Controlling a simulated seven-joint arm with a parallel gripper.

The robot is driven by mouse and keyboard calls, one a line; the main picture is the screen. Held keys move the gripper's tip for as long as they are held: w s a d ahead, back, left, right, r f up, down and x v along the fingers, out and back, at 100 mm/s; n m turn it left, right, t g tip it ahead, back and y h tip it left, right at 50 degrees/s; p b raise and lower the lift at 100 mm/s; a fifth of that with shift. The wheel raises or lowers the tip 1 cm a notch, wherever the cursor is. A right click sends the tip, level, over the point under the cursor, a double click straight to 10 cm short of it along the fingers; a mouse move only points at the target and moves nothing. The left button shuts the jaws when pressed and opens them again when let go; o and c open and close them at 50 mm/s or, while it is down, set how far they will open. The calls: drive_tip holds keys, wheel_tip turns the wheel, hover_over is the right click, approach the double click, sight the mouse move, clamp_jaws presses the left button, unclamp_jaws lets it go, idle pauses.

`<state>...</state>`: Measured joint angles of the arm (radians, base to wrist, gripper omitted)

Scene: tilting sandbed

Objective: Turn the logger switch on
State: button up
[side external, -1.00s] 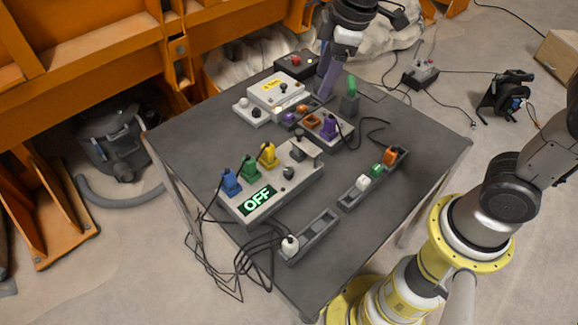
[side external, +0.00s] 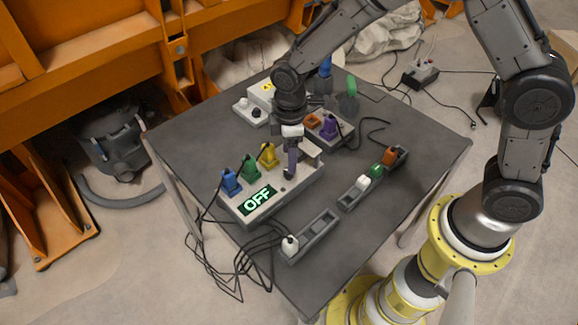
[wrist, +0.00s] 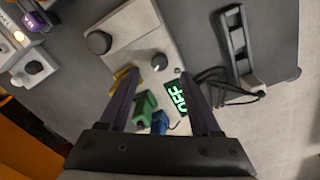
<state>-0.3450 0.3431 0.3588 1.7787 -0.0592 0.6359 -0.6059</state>
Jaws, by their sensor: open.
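The logger box (side external: 290,200) is a light grey unit on the table, and its lit display (side external: 258,200) reads OFF. The display also shows in the wrist view (wrist: 176,95). A small dark round knob (wrist: 159,62) sits on the box near the display. A larger black knob (wrist: 98,42) stands farther along the box. My gripper (wrist: 158,74) points down at the box, open and empty, its fingertips on either side of the small knob. I cannot tell whether they touch it. In the side view my gripper (side external: 290,172) largely hides that knob.
Blue (side external: 230,182), green (side external: 249,168) and yellow (side external: 268,155) plugs stand close beside my gripper on the box, with cables trailing off the table. Narrow grey strips (side external: 312,238) and (side external: 365,185) lie to the right. A purple plug (side external: 328,127) stands behind.

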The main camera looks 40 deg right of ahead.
drive_tip(key=shift+w+f, duration=0.15)
drive_tip(key=shift+f, duration=2.5)
clamp_jaws()
